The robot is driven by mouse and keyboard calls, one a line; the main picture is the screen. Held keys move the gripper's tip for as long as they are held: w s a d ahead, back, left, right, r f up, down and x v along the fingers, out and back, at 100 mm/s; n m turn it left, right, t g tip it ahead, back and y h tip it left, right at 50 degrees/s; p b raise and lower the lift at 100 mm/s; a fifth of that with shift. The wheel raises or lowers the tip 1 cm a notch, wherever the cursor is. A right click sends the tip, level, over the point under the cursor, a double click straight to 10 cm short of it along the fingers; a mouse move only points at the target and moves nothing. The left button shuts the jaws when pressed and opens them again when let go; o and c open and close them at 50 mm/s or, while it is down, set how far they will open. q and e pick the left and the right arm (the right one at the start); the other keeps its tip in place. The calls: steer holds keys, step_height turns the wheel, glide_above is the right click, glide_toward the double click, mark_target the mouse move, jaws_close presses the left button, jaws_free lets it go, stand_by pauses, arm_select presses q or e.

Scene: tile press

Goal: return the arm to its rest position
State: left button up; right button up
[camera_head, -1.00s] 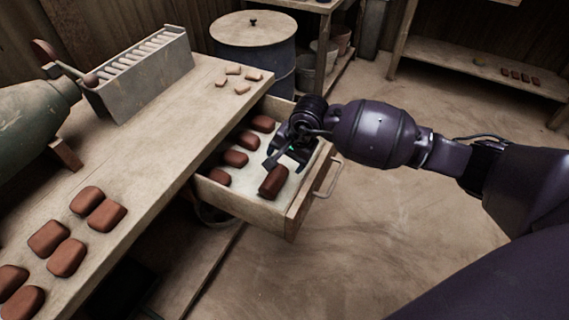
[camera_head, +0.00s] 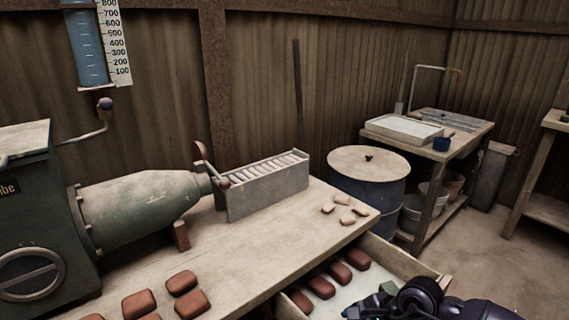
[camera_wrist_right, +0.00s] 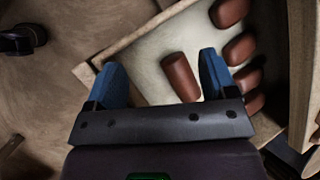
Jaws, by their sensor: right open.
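My right gripper (camera_wrist_right: 163,62) is open, with its two blue fingers spread apart above the open drawer. It also shows in the head view (camera_head: 375,306), cut off at the bottom edge. A red-brown clay block (camera_wrist_right: 181,77) lies on the pale drawer floor and shows between the fingers, closer to the right-hand one. I see no finger pressed against it. More clay blocks (camera_wrist_right: 239,48) lie in a row along one side of the drawer (camera_wrist_right: 92,72). My left gripper is not in view.
The workbench (camera_head: 248,262) carries several clay blocks (camera_head: 182,283), small pale pieces (camera_head: 340,199), a grey slotted rack (camera_head: 265,190) and a green press (camera_head: 140,207). A lidded blue drum (camera_head: 368,190) stands behind the drawer. The floor (camera_head: 480,245) at right is clear.

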steer(key=s+a+r+m+t+y+p, duration=0.5)
steer(key=s+r+m+y, duration=0.4)
steer(key=m, duration=0.9)
steer(key=s+d+f+m+t+h+p, duration=0.1)
steer(key=s+d+m+t+h, duration=0.4)
steer(key=m, duration=0.9)
steer(key=s+d+f+m+t+h+p, duration=0.1)
steer(key=s+d+m+t+h, duration=0.4)
steer(key=m, duration=0.8)
arm_select(q)
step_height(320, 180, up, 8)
steer(key=p, duration=0.1)
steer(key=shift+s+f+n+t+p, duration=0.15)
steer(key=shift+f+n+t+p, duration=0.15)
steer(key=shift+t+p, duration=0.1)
arm_select(e)
steer(key=s+d+f+m+g+h, duration=0.5)
steer(key=s+m, duration=0.4)
steer(key=m, duration=0.3)
steer(key=shift+s+f+g+h, duration=0.3)
steer(key=shift+f+g, duration=0.2)
steer(key=shift+f, duration=0.1)
